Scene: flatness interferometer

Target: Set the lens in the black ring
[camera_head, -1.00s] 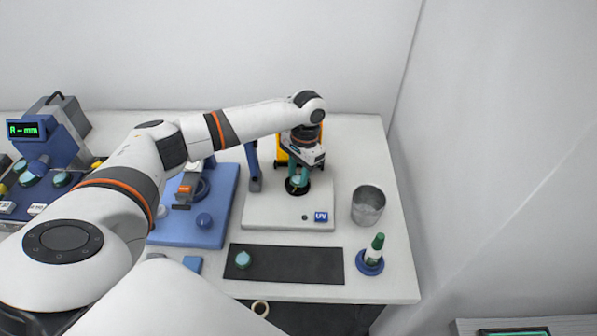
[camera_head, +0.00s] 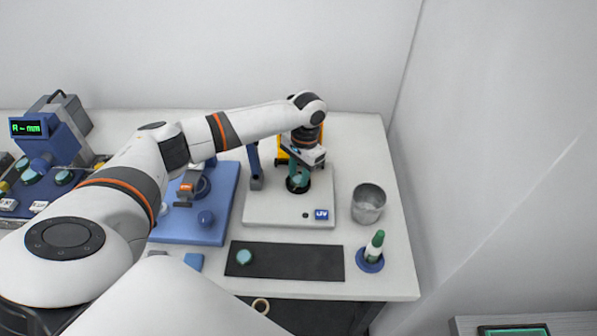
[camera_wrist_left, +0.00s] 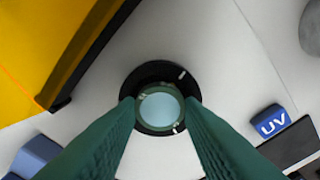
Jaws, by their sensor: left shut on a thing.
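My left gripper (camera_head: 298,178) points down over the white plate of the UV station (camera_head: 270,212). Its green fingers are shut on the lens (camera_wrist_left: 160,108), a pale blue-green disc with a green rim. The black ring (camera_wrist_left: 152,76) lies on the white plate directly under the lens, and in the left wrist view it shows all around it. I cannot tell whether the lens rests in the ring or is just above it. My right gripper is not in view.
A yellow part (camera_wrist_left: 50,45) stands close behind the ring. A metal cup (camera_head: 369,203) and a green-capped bottle (camera_head: 375,245) in a blue holder are to the right. Another teal lens-like piece (camera_head: 244,257) lies on the dark mat (camera_head: 300,262). A blue fixture (camera_head: 222,215) is to the left.

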